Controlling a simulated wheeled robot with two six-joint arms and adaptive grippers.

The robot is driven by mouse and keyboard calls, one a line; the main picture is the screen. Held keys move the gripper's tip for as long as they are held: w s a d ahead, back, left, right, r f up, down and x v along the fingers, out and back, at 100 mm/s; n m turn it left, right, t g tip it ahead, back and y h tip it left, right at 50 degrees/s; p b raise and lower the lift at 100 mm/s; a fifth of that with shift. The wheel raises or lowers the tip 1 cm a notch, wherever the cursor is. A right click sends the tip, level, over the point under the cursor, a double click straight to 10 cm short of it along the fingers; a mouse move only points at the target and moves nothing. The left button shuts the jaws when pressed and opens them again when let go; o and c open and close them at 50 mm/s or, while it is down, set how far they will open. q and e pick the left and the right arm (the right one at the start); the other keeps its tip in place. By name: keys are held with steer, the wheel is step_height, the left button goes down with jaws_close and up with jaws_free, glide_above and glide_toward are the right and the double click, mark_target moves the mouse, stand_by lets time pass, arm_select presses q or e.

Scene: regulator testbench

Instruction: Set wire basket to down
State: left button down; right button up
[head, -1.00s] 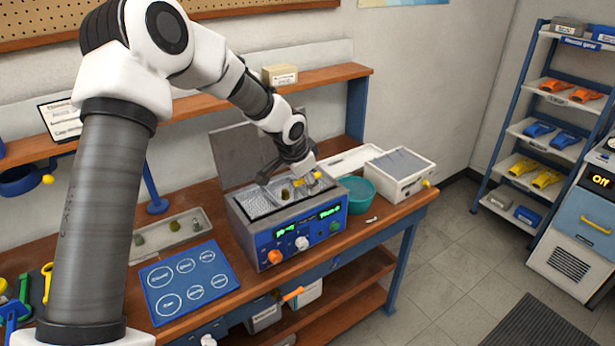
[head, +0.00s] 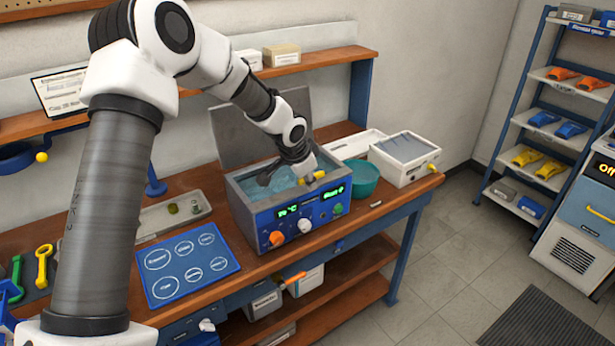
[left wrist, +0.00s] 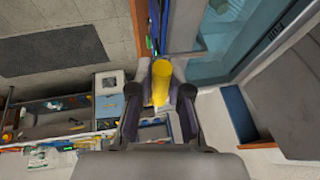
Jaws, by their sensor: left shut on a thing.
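The wire basket's yellow handle (head: 319,175) shows at the front right rim of the blue-fronted bath (head: 290,222). In the left wrist view the yellow handle (left wrist: 161,80) stands between my fingers. My left gripper (head: 308,180) is shut on it; it also shows in the left wrist view (left wrist: 160,98). The basket's mesh is not visible; the tank shows blue liquid (head: 276,180), partly hidden by my gripper. The bath's grey lid (head: 255,130) stands open behind it. My right gripper is not in view.
A teal bowl (head: 361,179) and a white box unit (head: 405,158) stand right of the bath. A blue mat with marked circles (head: 187,268) lies to its left, before a grey tray (head: 150,220). A wooden shelf (head: 325,65) runs behind.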

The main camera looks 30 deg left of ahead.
arm_select(q)
steer(key=shift+s, duration=0.1)
steer(key=c, duration=1.1)
jaws_free()
steer(key=shift+f, duration=0.15)
steer(key=shift+w, duration=0.25)
steer(key=v, duration=1.1)
steer(key=shift+s+d+r, duration=0.1)
steer(key=shift+s+r, duration=0.1)
steer(key=shift+r, duration=0.15)
